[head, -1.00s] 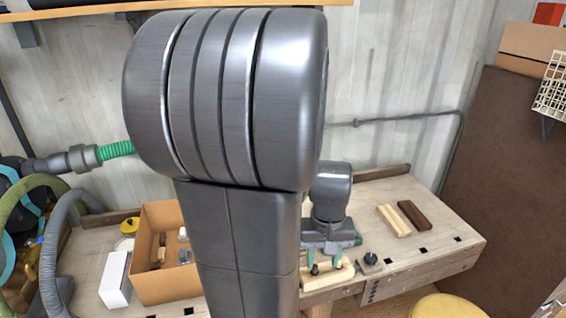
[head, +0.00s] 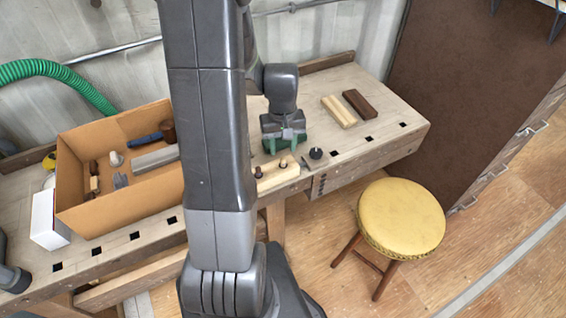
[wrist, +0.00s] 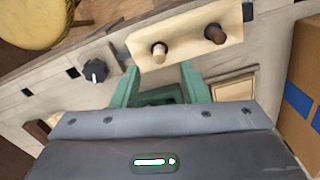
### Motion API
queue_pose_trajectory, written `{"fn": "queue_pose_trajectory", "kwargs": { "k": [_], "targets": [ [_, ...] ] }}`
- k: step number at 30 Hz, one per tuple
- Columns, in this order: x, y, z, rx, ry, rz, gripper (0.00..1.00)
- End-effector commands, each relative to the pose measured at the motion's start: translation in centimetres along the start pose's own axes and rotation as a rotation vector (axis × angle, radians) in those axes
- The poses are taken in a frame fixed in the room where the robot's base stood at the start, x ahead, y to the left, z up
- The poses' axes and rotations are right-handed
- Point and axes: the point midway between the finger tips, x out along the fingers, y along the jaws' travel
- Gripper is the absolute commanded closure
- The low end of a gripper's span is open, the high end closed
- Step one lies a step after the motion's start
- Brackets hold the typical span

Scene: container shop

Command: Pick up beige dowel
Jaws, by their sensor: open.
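The beige dowel (wrist: 160,50) stands upright in a pale wooden block (wrist: 186,46), beside a dark brown dowel (wrist: 215,34). In the head view the beige dowel (head: 283,163) is on the right of the block (head: 272,179), and the brown dowel (head: 258,172) is on the left. My gripper (wrist: 160,78) is open and empty, its green fingers spread to either side of the beige dowel's line in the wrist view. The dowel appears beyond the fingertips, not between them. In the head view my gripper (head: 284,143) is just behind the block.
A black knob (head: 315,153) is beside the block. A cardboard box (head: 120,205) with several items stands left on the workbench. A beige bar (head: 338,111) and a dark bar (head: 361,104) lie at the back right. A yellow stool (head: 400,218) stands in front.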

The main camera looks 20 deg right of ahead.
Motion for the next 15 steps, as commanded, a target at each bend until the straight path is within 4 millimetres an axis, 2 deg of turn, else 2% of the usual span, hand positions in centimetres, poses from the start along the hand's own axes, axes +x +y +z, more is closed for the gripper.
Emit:
{"fn": "queue_pose_trajectory", "kwargs": {
  "k": [5,15],
  "targets": [
    [1.0,0.0,0.0,0.000,-0.003,-0.001,0.60],
    [4.8,0.1,-0.1,0.000,-0.002,0.000,0.60]
  ]
}}
